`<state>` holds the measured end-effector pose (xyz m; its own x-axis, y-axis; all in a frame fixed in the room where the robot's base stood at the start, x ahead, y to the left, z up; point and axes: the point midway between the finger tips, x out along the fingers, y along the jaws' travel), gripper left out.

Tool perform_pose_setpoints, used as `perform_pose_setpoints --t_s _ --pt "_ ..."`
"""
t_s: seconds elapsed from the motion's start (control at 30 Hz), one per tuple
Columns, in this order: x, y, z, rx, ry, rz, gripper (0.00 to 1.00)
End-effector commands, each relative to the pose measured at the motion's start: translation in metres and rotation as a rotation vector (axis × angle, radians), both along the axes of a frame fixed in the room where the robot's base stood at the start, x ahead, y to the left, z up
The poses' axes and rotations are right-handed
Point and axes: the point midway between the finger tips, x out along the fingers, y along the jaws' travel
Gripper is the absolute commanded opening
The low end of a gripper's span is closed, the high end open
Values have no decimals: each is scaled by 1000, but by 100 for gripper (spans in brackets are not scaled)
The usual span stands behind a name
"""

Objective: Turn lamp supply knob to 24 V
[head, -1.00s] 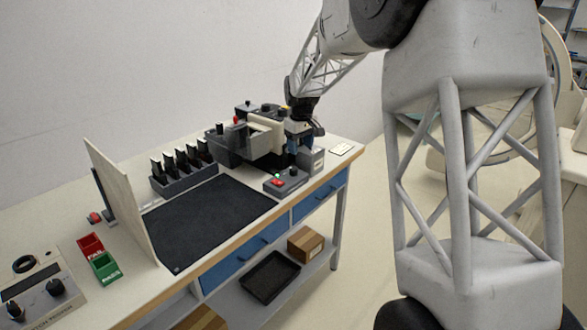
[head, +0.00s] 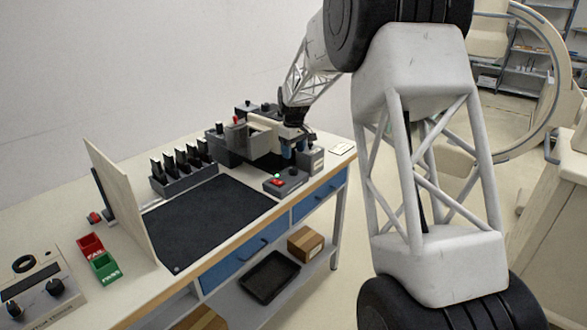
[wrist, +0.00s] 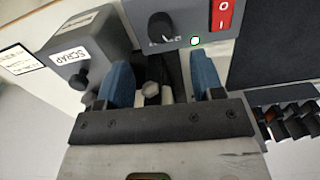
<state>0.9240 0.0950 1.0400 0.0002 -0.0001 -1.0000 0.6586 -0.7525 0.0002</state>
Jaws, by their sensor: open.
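The lamp supply is a small dark grey box (head: 287,182) at the table's front right edge, with a red switch and a lit green light. Its black knob (wrist: 160,28) shows at the top of the wrist view, left of the red rocker switch (wrist: 222,14). The marking under the knob is too small to read, so its setting cannot be told. My gripper (wrist: 163,78) is open, with its two blue fingers apart and the knob beyond their tips, not between them. In the head view my gripper (head: 294,152) hangs just behind the supply box.
A grey box labelled SCRAP (wrist: 85,55) stands close left of the fingers in the wrist view. A black mat (head: 210,222) and a rack of black-handled items (head: 185,180) lie left of the supply. A cream and grey apparatus (head: 232,150) stands behind.

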Motion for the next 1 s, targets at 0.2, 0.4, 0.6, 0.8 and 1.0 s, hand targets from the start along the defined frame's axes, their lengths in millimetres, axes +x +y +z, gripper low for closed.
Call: perform_pose_setpoints --t_s 0.2,0.4,0.6,0.8,1.0 --pt "0 0 -17 0 1 0 61" --pt "0 0 -41 -1 2 0 61" --pt "0 0 -63 0 1 0 61" --pt "0 0 -74 0 0 0 61" --pt "0 0 -75 0 0 0 61"
